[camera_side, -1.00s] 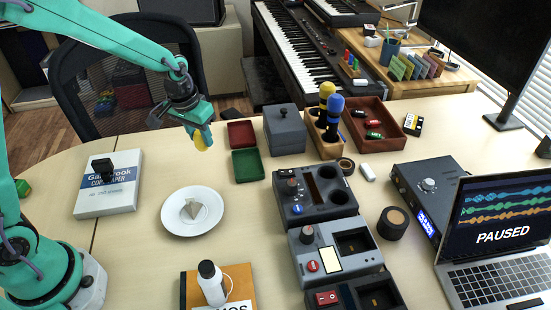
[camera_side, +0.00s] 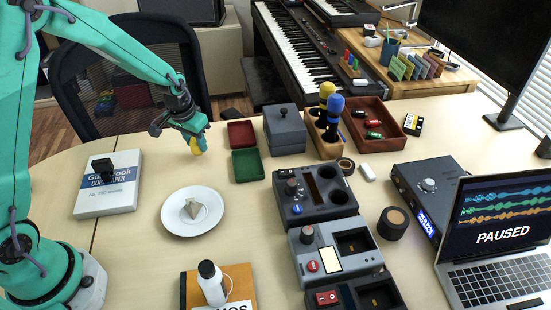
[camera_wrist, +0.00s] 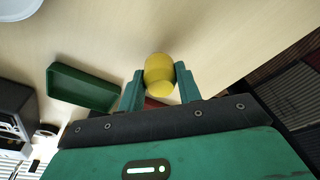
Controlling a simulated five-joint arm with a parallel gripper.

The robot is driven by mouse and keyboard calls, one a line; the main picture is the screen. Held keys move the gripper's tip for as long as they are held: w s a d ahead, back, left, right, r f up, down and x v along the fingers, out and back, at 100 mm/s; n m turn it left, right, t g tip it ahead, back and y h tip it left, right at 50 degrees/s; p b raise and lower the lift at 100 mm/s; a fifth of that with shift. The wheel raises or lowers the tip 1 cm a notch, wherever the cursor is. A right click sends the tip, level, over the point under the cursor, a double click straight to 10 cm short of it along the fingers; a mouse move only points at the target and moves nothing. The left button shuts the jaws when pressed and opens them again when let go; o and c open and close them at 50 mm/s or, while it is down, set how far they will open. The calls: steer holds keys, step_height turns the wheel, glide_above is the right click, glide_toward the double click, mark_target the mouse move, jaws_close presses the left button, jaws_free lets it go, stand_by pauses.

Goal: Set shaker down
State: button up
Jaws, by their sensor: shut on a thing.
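A yellow shaker (camera_side: 196,147) is held at the tip of my gripper (camera_side: 193,137), in the side view left of the green tray. In the wrist view the rounded yellow shaker (camera_wrist: 159,75) sits between the two teal fingers of my gripper (camera_wrist: 160,88), which are shut on it. The shaker is at or just above the tabletop; I cannot tell whether it touches.
A green tray (camera_side: 248,165) and a red tray (camera_side: 241,134) lie just right of the gripper. A white plate (camera_side: 175,222) with a grey pyramid (camera_side: 192,209) is nearer the front. A grey lidded box (camera_side: 285,130) stands farther right. Bare table surrounds the shaker.

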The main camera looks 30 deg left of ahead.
steer(key=shift+f, duration=0.6)
steer(key=shift+f, duration=0.15)
steer(key=o, duration=1.2)
steer(key=shift+c, duration=0.2)
step_height(320, 180, up, 12)
steer(key=s, duration=0.2)
steer(key=shift+s+d, duration=0.1)
steer(key=shift+s, duration=0.05)
